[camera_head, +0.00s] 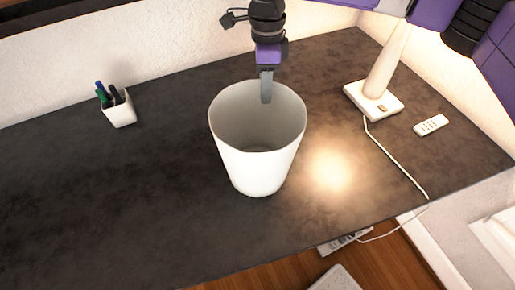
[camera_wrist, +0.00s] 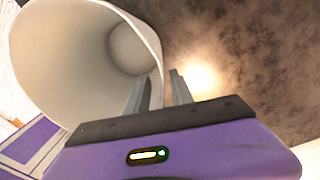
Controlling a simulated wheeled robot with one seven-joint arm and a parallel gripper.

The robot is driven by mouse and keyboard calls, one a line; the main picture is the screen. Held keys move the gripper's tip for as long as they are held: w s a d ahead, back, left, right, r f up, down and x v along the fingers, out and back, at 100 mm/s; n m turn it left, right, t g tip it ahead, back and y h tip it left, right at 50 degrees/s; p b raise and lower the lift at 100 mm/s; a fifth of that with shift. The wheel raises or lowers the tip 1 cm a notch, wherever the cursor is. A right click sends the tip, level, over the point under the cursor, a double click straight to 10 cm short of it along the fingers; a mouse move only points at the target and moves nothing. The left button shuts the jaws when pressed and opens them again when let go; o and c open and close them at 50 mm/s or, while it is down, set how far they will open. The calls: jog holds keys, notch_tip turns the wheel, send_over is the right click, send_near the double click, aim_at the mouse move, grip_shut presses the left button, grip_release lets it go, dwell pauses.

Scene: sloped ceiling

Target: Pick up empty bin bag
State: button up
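A white, tapered, open-topped bin (camera_head: 262,170) stands upright on the dark tabletop in the head view, and its inside looks empty. I see no separate bag. My gripper (camera_head: 266,88) is at the bin's far rim, pointing down, with one finger showing in front of the inner wall. In the wrist view, the bin (camera_wrist: 75,60) fills the upper left. The two fingers of my gripper (camera_wrist: 160,88) are apart there, one on the inside and one on the outside of the bin's wall. A gap shows between them, and I cannot tell whether either touches the wall.
The dark tabletop (camera_head: 80,200) has free room left of the bin. A pen cup (camera_head: 119,110) stands at the back left. A lamp base (camera_head: 373,100), its cord and a white remote (camera_head: 431,125) are at the right. A power strip (camera_head: 345,242) lies beyond the front edge.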

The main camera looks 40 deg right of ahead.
grip_shut()
dwell(1.3)
